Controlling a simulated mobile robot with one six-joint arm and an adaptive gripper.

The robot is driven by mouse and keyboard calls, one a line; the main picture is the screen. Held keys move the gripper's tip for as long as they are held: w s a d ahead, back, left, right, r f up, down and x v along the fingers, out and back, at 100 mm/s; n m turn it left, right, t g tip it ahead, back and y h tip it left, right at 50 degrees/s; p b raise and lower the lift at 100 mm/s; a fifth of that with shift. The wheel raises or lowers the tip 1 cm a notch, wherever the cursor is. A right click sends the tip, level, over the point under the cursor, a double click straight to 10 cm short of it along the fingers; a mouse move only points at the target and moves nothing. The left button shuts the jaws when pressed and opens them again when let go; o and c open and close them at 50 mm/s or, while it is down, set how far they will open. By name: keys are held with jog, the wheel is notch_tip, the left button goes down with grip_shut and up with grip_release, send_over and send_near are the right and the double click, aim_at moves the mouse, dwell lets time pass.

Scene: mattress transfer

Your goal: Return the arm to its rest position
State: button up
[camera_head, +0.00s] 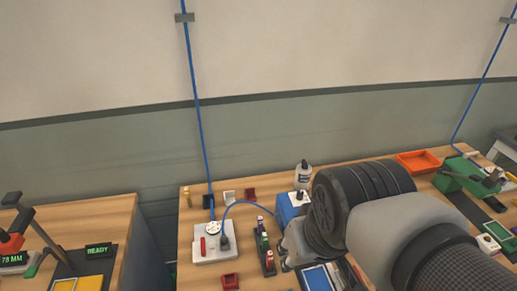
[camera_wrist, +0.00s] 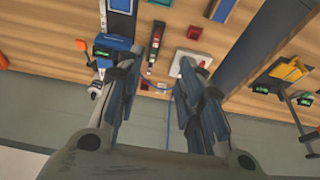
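My arm reaches in from the right of the head view over the wooden workbench (camera_head: 160,246), its large dark joint and grey link covering the bench's middle. My gripper (camera_wrist: 163,62) shows in the wrist view with its two dark fingers spread apart and nothing between them. The bench top lies beyond the fingertips, with clear space between. In the head view the gripper is mostly hidden behind my arm. No mattress is recognisable in either view.
Near my arm are a blue box (camera_head: 289,208), a white bottle (camera_head: 303,175), a white base with a blue cable (camera_head: 216,250) and a rack of small bottles (camera_head: 266,252). An orange tray (camera_head: 418,161) and a green device (camera_head: 466,180) stand right.

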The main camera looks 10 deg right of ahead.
jog(key=s, duration=0.3)
jog(key=shift+s+r+t, duration=0.1)
jog(key=shift+r+t, duration=0.05)
jog(key=shift+t, duration=0.15)
